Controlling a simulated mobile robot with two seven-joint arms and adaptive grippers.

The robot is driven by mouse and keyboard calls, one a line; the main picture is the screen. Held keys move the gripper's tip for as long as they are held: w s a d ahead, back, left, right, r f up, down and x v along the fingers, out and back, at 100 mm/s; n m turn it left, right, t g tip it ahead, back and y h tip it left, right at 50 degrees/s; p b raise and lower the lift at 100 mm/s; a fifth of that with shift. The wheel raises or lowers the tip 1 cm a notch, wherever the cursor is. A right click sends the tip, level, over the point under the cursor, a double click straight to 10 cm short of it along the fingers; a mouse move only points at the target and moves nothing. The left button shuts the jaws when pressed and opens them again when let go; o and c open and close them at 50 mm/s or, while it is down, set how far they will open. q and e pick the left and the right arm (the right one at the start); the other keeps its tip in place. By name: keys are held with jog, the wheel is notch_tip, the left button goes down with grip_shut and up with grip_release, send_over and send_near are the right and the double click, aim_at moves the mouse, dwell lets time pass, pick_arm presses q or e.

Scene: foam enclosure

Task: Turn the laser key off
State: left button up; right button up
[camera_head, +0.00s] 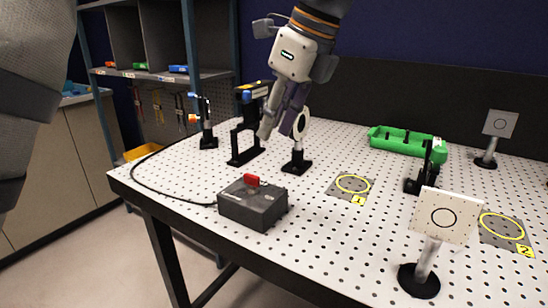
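The red key (251,180) sits on top of a dark grey box (252,206) near the table's front left edge. A black cable runs from the box's left side. I cannot tell from its angle whether the key is on or off.
The perforated white table (330,215) carries black optic mounts (245,130), a round optic (300,125), a green tray (400,142) and a white target card (445,215) at front right. Another card (499,124) stands at the back. Yellow-ringed marks 1 (352,184) and 2 (502,227) are empty.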

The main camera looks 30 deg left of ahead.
aim_at(253, 175)
pick_arm(q)
jog(key=x, duration=1.1)
jog(key=shift+s+a+f+p, duration=0.15)
jog(key=shift+a+f+p, duration=0.1)
jog(key=shift+f+p, duration=0.15)
grip_shut()
